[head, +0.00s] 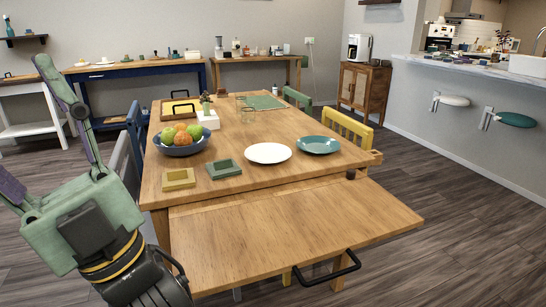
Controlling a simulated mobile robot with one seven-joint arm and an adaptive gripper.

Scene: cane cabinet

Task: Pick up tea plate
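Two plates lie flat on the wooden table (230,165) in the head view: a white one (268,153) and a teal one (319,145) to its right. The pictures do not show which is the tea plate. My gripper (28,125), pale green with purplish finger pads, is at the left edge, well left of both plates. Its fingers are spread wide with nothing seen between them; one finger is partly cut off by the frame edge.
A bare wooden leaf (290,235) with a black handle (328,271) juts out in front. Chairs, including a yellow one (347,128), surround the table.

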